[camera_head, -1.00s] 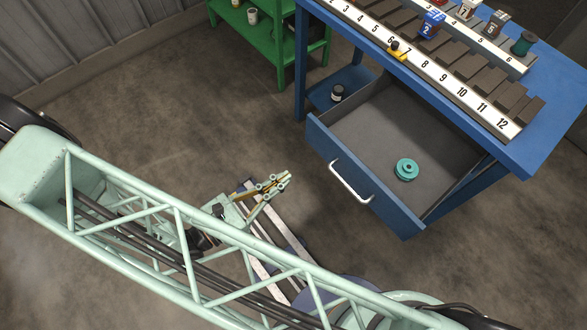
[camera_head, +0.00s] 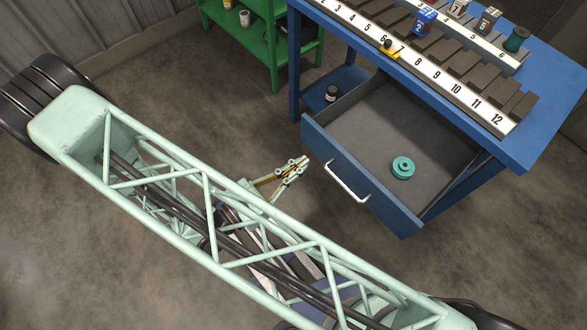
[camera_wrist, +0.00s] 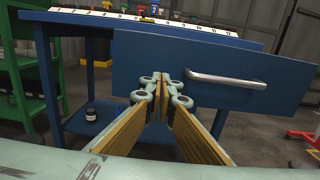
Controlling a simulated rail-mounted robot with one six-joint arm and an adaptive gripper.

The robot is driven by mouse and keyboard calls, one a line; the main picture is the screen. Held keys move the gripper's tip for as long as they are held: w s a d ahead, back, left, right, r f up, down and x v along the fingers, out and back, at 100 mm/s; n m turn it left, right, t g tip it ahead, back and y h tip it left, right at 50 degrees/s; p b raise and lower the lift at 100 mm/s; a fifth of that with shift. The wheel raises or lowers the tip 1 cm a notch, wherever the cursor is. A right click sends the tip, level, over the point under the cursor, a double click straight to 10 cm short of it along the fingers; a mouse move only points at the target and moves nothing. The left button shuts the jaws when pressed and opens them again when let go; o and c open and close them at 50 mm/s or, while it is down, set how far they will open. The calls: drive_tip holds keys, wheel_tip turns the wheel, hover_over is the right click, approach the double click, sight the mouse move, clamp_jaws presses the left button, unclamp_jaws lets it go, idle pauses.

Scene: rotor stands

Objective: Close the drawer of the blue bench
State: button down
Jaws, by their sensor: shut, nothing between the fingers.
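The blue bench (camera_head: 425,75) stands at the upper right in the head view. Its drawer (camera_head: 358,185) is pulled out toward me, with a teal spool-like part (camera_head: 403,168) lying inside. The drawer front has a silver handle (camera_head: 346,183), which also shows in the wrist view (camera_wrist: 227,80). My gripper (camera_head: 303,164) is shut and empty, in front of the drawer's left end and apart from the handle. In the wrist view the fingertips (camera_wrist: 164,82) appear before the drawer front (camera_wrist: 215,60), left of the handle. Whether they touch the front I cannot tell.
A green shelf (camera_head: 262,40) stands behind, left of the bench. A dark jar (camera_head: 331,93) sits on the bench's lower shelf. Numbered racks with small coloured parts (camera_head: 424,18) are on the bench top. The floor before the drawer is clear.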

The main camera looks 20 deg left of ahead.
sight(321, 149)
drive_tip(key=shift+b+x, duration=0.3)
drive_tip(key=shift+x, duration=2.25)
drive_tip(key=shift+w, duration=0.15)
